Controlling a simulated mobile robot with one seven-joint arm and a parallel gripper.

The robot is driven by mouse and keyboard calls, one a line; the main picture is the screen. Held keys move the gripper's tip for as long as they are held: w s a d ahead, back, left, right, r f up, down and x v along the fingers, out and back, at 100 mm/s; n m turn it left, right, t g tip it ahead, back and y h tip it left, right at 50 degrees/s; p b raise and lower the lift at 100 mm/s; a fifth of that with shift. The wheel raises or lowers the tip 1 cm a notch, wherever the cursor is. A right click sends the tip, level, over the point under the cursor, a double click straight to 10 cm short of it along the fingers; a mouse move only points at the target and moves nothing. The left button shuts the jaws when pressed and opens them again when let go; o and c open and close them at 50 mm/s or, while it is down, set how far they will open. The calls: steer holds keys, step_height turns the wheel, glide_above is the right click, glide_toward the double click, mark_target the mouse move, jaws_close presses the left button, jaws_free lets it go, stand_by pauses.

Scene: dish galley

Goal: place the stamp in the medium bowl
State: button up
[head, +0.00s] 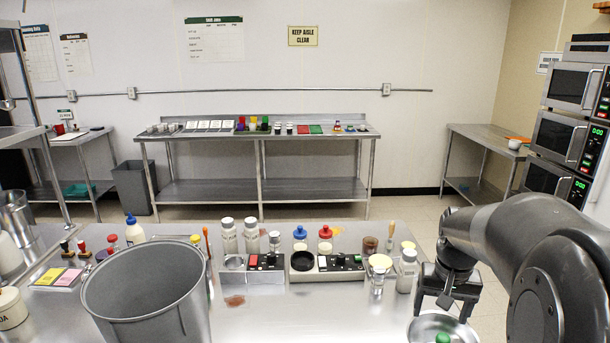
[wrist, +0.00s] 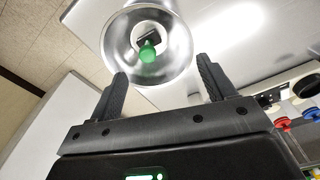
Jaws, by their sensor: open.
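A shiny metal bowl (head: 424,325) stands on the near counter at the bottom right of the head view, cut off by the frame edge. It shows whole in the wrist view (wrist: 112,40). Inside it is a stamp with a dark base and a round green handle (wrist: 147,52); only the green handle top (head: 443,339) shows in the head view. My gripper (head: 446,301) is open above the bowl's far side. In the wrist view its two fingers (wrist: 162,68) are spread and empty, apart from the stamp. I cannot tell the bowl's size class.
A large grey bin (head: 147,290) stands at the front left of the counter. Several other stamps (head: 82,247) stand at the far left. Bare counter (head: 300,315) lies between bin and bowl.

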steer(key=s+a+r+n+t, duration=0.2)
steer(key=s+a+r, duration=0.1)
steer(key=s+a, duration=0.4)
steer(key=s+a+r+n+t, duration=0.1)
steer(key=s+a+r+t, duration=0.1)
steer(key=s+a, duration=0.6)
steer(key=shift+s+r+n+t, duration=0.4)
steer(key=shift+s+r, duration=0.2)
steer(key=shift+s, duration=0.05)
steer(key=shift+a, duration=0.1)
